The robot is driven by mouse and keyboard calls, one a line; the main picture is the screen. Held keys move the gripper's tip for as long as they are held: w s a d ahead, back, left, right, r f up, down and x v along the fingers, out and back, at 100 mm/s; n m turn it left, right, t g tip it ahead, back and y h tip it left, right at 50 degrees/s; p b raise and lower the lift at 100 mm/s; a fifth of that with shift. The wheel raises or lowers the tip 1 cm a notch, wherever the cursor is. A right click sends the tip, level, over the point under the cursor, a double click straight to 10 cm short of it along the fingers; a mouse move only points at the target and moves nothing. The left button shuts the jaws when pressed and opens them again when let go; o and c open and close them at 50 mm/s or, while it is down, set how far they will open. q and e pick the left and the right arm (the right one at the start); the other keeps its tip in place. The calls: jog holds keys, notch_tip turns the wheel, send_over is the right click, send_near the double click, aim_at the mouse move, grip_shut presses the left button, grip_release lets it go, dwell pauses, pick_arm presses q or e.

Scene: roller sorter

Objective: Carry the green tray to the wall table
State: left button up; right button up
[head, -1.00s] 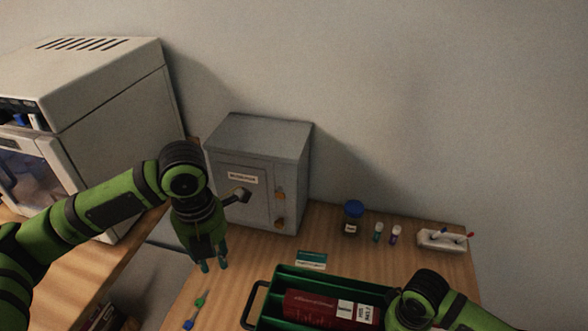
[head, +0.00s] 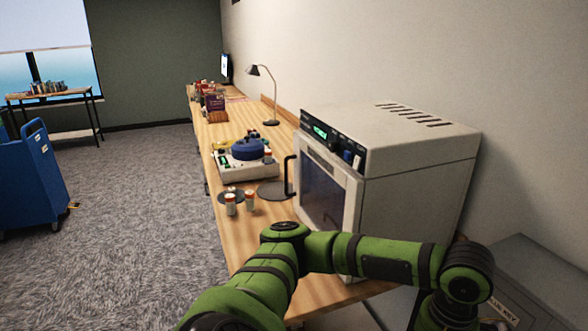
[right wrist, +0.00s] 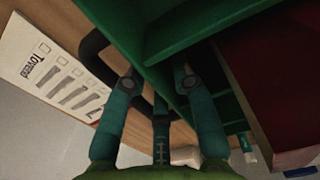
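The green tray (right wrist: 235,120) shows only in the right wrist view, close up, with its ribbed inside, a dark loop handle (right wrist: 92,45) and a dark red thing in it. My right gripper (right wrist: 157,74) has its fingers at the handle and wall of the tray; whether they clamp the handle I cannot tell. A long wooden table (head: 240,235) runs along the right wall. A small table (head: 62,94) stands below the far window; which is the wall table is unclear.
A white oven-like box (head: 420,165) stands at the near right. The long table carries a device with a blue lid (head: 247,149), small jars (head: 250,201) and a lamp (head: 271,100). A blue cart (head: 40,175) is at the left. Grey carpet between is clear.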

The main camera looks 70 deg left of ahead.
notch_tip(320, 180, up, 13)
dwell(1.8)
jog(key=d+r, duration=0.5)
jog(key=d, duration=0.4)
jog(key=shift+s, duration=0.15)
dwell(0.7)
dwell(0.5)
